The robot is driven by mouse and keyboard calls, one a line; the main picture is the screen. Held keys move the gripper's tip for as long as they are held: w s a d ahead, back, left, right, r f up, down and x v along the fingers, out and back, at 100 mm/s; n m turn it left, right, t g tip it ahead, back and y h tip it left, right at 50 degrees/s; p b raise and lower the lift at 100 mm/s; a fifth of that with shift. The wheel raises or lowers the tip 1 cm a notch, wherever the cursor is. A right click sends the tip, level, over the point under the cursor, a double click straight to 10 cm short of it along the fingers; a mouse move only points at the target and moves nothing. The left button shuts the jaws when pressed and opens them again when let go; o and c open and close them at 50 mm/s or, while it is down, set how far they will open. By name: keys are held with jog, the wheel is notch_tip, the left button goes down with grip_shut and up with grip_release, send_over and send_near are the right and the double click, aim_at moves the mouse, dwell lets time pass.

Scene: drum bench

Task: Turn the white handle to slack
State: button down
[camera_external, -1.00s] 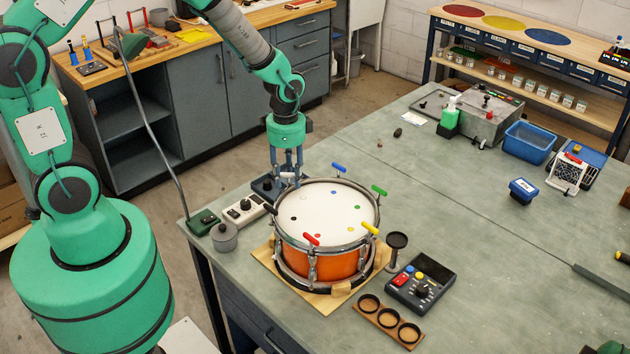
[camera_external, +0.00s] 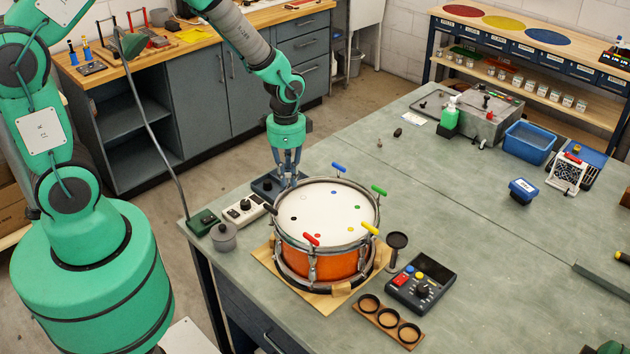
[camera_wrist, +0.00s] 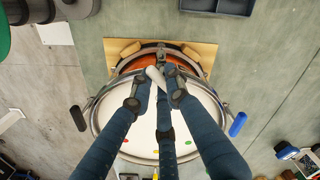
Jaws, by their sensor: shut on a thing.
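The drum (camera_external: 322,262) has an orange shell, a white head and a metal rim, and stands on a wooden board on the bench. Coloured handles sit around its rim: red (camera_external: 311,239), yellow (camera_external: 370,229), green (camera_external: 379,191), blue (camera_external: 339,167) and black (camera_external: 270,208). My gripper (camera_external: 290,180) is at the rim's back left, fingers pointing down. In the wrist view, the white handle (camera_wrist: 153,73) shows between the fingers of my gripper (camera_wrist: 160,85), which are closed on it. The handle is mostly hidden by the fingers in the external view.
A white box with a dial (camera_external: 243,209), a grey lidded pot (camera_external: 224,237) and a green lamp base (camera_external: 203,222) stand left of the drum. A black stand (camera_external: 397,243), a button box (camera_external: 421,287) and a ring tray (camera_external: 388,319) stand to its right.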

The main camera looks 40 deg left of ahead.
jog(key=n, duration=0.4)
jog(key=shift+w+n, duration=0.1)
jog(key=shift+n, duration=0.3)
jog(key=n, duration=0.5)
jog(key=shift+w+n+b, duration=0.1)
jog(key=shift+n+b, duration=0.2)
jog(key=shift+b, duration=0.1)
jog(key=n, duration=0.5)
jog(key=shift+w, duration=0.1)
jog(key=n, duration=1)
jog(key=shift+w+a+b, duration=0.1)
jog(key=shift+a+b, duration=0.05)
jog(key=shift+b, duration=0.2)
jog(key=n, duration=0.5)
jog(key=shift+a+n, duration=0.15)
jog(key=shift+n, duration=0.25)
jog(key=n, duration=0.5)
jog(key=shift+a+r+n, duration=0.1)
jog(key=shift+n, duration=2.4)
